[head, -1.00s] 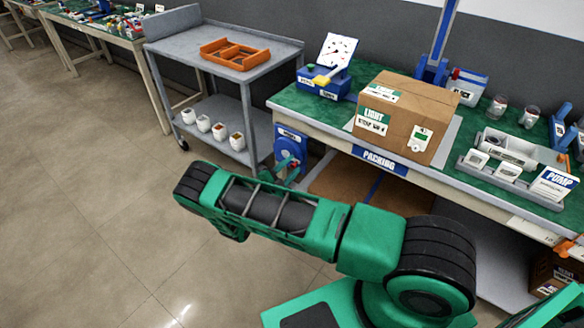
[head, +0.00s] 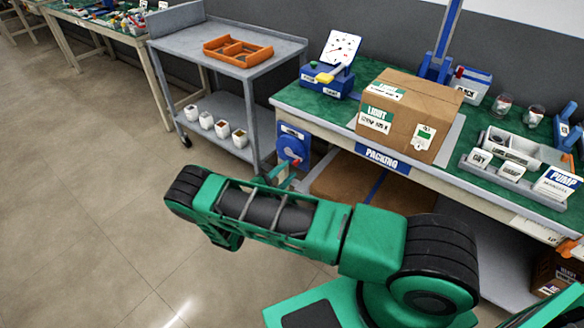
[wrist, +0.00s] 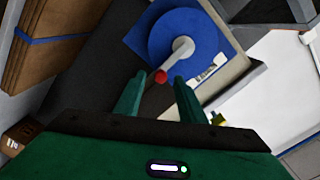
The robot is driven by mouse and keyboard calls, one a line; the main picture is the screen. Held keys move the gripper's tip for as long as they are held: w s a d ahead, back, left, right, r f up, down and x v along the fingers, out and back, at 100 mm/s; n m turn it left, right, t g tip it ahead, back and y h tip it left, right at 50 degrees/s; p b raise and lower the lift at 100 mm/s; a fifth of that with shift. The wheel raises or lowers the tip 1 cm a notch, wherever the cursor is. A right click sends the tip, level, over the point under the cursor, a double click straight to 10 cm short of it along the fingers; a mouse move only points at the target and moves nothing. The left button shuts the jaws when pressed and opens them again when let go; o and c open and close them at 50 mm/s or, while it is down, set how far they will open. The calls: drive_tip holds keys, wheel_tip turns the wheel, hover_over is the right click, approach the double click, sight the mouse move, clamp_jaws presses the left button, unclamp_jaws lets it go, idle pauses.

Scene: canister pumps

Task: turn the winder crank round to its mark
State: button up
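The winder is a blue disc on a blue plate (head: 293,143) at the left end of the packing bench in the head view. In the wrist view its blue disc (wrist: 160,40) carries a grey crank (wrist: 178,50) ending in a red knob (wrist: 160,76). My gripper (wrist: 160,88) has its two green fingers apart, with the knob between or just beyond their tips; contact is not clear. In the head view the gripper (head: 279,177) is just in front of the winder, partly hidden by my arm. I cannot make out the mark.
A cardboard box (head: 408,112) stands on the packing bench (head: 310,103). A grey cart (head: 178,48) with an orange tray (head: 241,51) and several small white pots stands left of the winder. The floor at left is clear.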

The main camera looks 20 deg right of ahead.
drive_tip(key=shift+v, duration=2.7)
drive_tip(key=s+d+r+n+g+y, duration=0.1)
drive_tip(key=s+d+r+g+y, duration=0.1)
drive_tip(key=d+r+g, duration=0.5)
drive_tip(key=s+d+r+n+g+y, duration=0.1)
drive_tip(key=s+d+r+g+y, duration=0.15)
drive_tip(key=d+r, duration=0.8)
drive_tip(key=s+d+r+n+g+y, duration=0.2)
drive_tip(key=s+d+r+n+y, duration=0.25)
drive_tip(key=s+r, duration=0.75)
drive_tip(key=s+a+r+n+y, duration=0.1)
drive_tip(key=s+r+n+y, duration=0.1)
drive_tip(key=s, duration=0.6)
drive_tip(key=s+a+r+n+t+y, duration=0.1)
drive_tip(key=s+a+r+n+y, duration=0.1)
drive_tip(key=s, duration=0.5)
drive_tip(key=s+a+r+n+t+y, duration=0.1)
drive_tip(key=s+r+n, duration=0.3)
drive_tip(key=s, duration=0.4)
drive_tip(key=shift+s+a+r+n+y, duration=0.2)
drive_tip(key=shift+s+a+n+y, duration=0.15)
drive_tip(key=shift+n+y, duration=0.45)
